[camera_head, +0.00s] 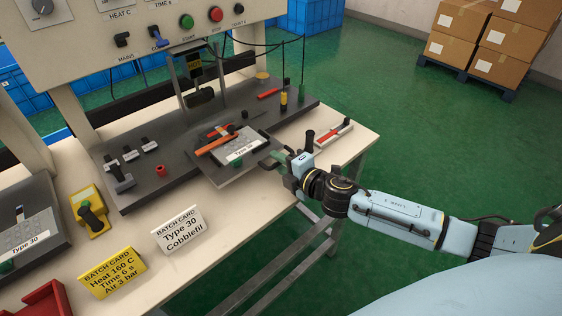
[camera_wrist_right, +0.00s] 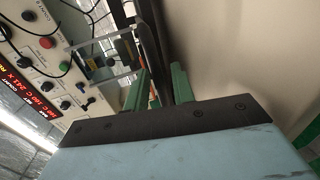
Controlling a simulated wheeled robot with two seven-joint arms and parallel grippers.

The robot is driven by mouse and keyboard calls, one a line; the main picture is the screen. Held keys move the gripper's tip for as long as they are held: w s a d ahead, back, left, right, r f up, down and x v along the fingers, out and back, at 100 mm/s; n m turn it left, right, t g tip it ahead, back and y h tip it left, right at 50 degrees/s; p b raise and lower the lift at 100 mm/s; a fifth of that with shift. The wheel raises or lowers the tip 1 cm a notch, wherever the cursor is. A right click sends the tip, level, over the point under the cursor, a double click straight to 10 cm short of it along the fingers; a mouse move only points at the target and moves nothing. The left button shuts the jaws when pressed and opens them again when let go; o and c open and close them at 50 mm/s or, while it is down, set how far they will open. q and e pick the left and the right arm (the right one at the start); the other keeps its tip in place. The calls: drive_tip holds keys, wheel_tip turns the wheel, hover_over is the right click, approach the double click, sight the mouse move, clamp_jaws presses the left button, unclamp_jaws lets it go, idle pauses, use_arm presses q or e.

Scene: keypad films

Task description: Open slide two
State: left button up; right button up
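The slide (camera_head: 222,177) at the middle of the bench is a dark plate. On it sits a grey textured block labelled "Type 30" (camera_head: 243,150), with an orange-red strip (camera_head: 217,145) over it. A small green knob (camera_head: 238,163) is at its front edge. My right gripper (camera_head: 268,160) is just right of this knob, apart from it in the head view. In the right wrist view its green fingers (camera_wrist_right: 157,92) stand apart, with dark bars seen between and beyond them. No grip on the knob shows. My left gripper is not in view.
Another slide (camera_head: 25,235) with a "Type 30" block is at the left. The control panel (camera_head: 150,25) overhangs the back. Open floor lies right.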

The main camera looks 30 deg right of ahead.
drive_tip(key=shift+s, duration=0.1)
drive_tip(key=v, duration=1.3)
drive_tip(key=shift+s, duration=0.1)
drive_tip(key=s+d+f+m+g+h, duration=0.2)
drive_tip(key=s+d+f+m, duration=0.1)
drive_tip(key=f, duration=0.6)
drive_tip(key=s+d+f+m+g+h, duration=0.1)
drive_tip(key=s+d+f+m+g, duration=0.15)
drive_tip(key=f, duration=0.65)
drive_tip(key=s+d+f+m+g+h, duration=0.1)
drive_tip(key=s+d+f+m+h, duration=0.2)
drive_tip(key=f, duration=0.6)
drive_tip(key=s+a+f+m+g+y, duration=0.1)
drive_tip(key=s+a+f+m+g, duration=0.15)
drive_tip(key=s+f, duration=0.4)
drive_tip(key=s+a+f+m+g, duration=0.2)
drive_tip(key=s+f+m, duration=0.1)
drive_tip(key=s+f, duration=0.35)
drive_tip(key=s+a+f+m+g, duration=0.2)
drive_tip(key=s+a+f, duration=0.1)
drive_tip(key=s, duration=0.3)
drive_tip(key=s+a+f+m+g+y, duration=0.1)
drive_tip(key=s+a+f+m+g, duration=0.1)
drive_tip(key=s+a+f, duration=0.2)
drive_tip(key=s+a, duration=0.1)
drive_tip(key=s, duration=0.2)
drive_tip(key=shift+s+a, duration=0.3)
drive_tip(key=shift+a, duration=0.05)
drive_tip(key=shift+o, duration=0.3)
